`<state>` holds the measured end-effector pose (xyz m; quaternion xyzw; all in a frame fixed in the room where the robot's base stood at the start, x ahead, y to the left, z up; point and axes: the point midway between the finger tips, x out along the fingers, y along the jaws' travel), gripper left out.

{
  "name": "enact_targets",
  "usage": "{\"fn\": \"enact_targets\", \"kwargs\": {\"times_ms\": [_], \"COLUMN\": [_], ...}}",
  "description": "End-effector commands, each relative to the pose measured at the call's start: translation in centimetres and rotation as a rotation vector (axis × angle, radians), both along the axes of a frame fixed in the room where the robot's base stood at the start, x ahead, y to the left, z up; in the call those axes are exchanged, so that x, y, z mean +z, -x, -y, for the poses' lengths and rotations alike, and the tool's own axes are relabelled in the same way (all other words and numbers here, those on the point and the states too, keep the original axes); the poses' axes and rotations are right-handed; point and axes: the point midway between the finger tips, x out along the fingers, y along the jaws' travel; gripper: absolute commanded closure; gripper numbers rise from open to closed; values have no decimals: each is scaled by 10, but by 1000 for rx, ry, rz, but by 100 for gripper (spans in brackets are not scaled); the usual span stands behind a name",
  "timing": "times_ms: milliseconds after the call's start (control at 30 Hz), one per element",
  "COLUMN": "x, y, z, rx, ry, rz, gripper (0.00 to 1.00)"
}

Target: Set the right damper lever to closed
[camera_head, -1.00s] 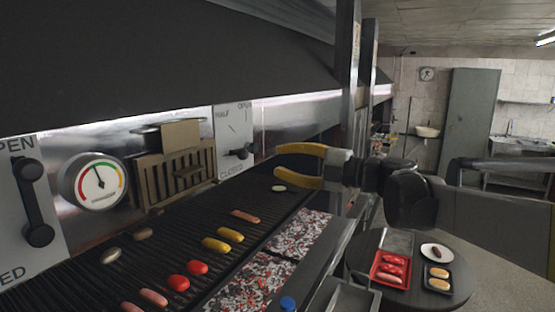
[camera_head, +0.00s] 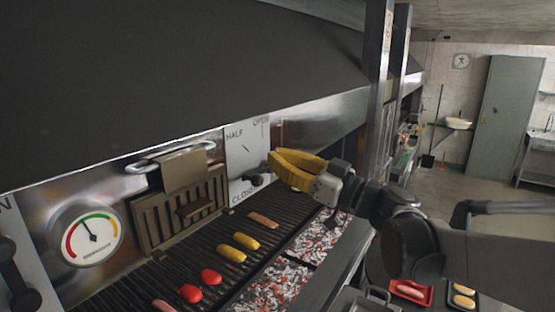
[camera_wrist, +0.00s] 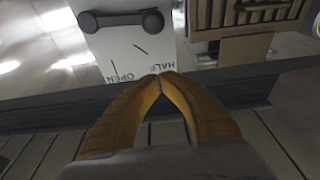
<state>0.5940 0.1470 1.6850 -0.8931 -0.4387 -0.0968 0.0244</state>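The right damper plate (camera_head: 240,150) is pale, on the back wall, with HALF at upper left, OPEN at upper right and CLOSED at the bottom. Its black lever (camera_head: 256,180) is low on the plate, partly hidden by my gripper. In the wrist view the plate appears upside down, and the lever (camera_wrist: 120,20) lies nearly level between two round ends, away from the OPEN and HALF words. My gripper (camera_wrist: 160,75) has yellow fingers with tips together, holding nothing. In the head view my gripper (camera_head: 271,160) is just right of the plate, apart from the lever in the wrist view.
The grill grate (camera_head: 215,262) with sausages and other food lies below. A slotted metal box (camera_head: 180,210) and a round gauge (camera_head: 86,233) are left of the plate. The dark hood (camera_head: 180,80) overhangs above; a metal post (camera_head: 376,80) stands to the right.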

Motion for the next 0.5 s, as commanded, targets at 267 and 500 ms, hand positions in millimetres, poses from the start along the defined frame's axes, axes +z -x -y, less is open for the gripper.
{"fn": "enact_targets", "kwargs": {"times_ms": [267, 500], "x": [4, -25], "y": [-31, -29], "z": [-39, -34], "rx": [0, -1], "ry": [1, 1], "rz": [1, 1], "gripper": [100, 100]}}
